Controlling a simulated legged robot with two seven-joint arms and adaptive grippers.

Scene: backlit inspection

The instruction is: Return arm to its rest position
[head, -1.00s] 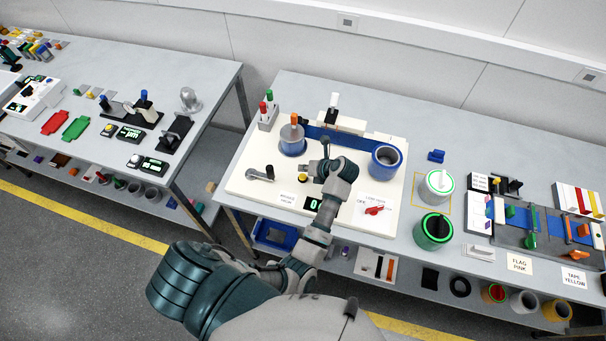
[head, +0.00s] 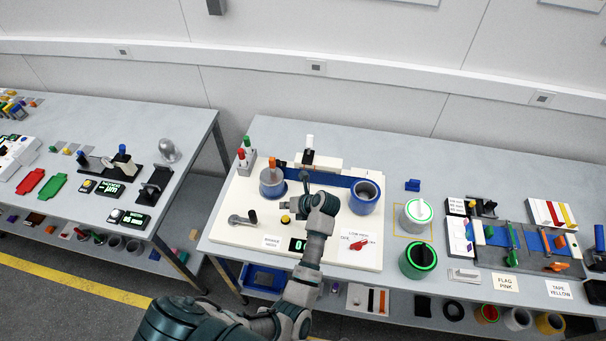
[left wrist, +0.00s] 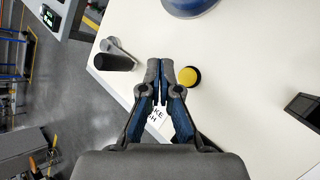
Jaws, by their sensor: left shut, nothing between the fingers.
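My left gripper (head: 303,201) is over the cream board (head: 228,210) on the right-hand table, at the end of my arm reaching up from below. In the left wrist view its fingers (left wrist: 160,78) are together and empty. A yellow button (left wrist: 188,76) shows just right of the fingertips; in the head view the button (head: 286,218) is just left of the gripper. A crank with a black handle (left wrist: 113,62) lies to the left of the fingers. My forearm covers part of the green display (head: 297,245). My right gripper is out of view.
A blue-ringed cylinder with an orange knob (head: 271,180) and a blue cup (head: 364,197) stand on the board. Green-lit (head: 418,258) and white (head: 415,214) canisters stand to the right. The left table (head: 190,120) is separated by a gap.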

